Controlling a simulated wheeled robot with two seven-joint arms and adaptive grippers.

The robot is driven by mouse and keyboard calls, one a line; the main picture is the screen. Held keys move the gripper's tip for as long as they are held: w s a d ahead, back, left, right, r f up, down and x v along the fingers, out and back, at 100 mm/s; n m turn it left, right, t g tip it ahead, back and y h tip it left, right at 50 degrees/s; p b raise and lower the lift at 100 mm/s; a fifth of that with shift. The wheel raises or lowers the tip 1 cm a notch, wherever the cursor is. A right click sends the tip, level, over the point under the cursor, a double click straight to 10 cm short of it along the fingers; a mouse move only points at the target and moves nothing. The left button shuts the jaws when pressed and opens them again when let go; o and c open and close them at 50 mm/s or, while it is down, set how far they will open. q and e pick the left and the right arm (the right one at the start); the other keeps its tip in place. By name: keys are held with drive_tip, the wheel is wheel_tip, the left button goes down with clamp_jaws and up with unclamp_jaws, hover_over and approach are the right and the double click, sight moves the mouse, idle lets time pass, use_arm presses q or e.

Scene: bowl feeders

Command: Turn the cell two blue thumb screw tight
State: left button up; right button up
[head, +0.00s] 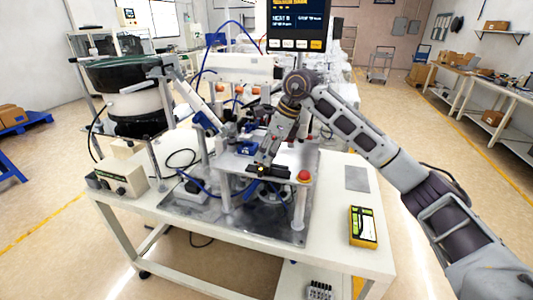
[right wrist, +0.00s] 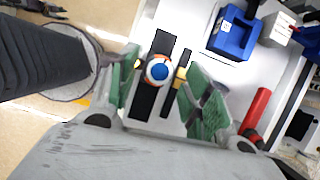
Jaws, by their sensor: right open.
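My right gripper (head: 264,168) hangs above the raised plate of the feeder fixture in the head view. In the right wrist view its two green-padded fingers (right wrist: 160,68) stand apart, open. A small round blue-topped piece with a white and orange-red ring (right wrist: 158,71) shows between them; it looks like the blue thumb screw. I cannot tell whether either finger touches it. In the head view I cannot make out this screw near the gripper. My left gripper does not show in the head view.
A red button (head: 304,176) stands right of the gripper. A blue block (right wrist: 234,33) and a red cylinder (right wrist: 257,108) lie to the right in the right wrist view. The bowl feeder (head: 130,88) stands at left. The table's front right holds a yellow handheld device (head: 363,227).

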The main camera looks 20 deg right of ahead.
drive_tip(key=shift+a+f, duration=0.1)
drive_tip(key=shift+f, duration=0.25)
drive_tip(key=c, duration=1)
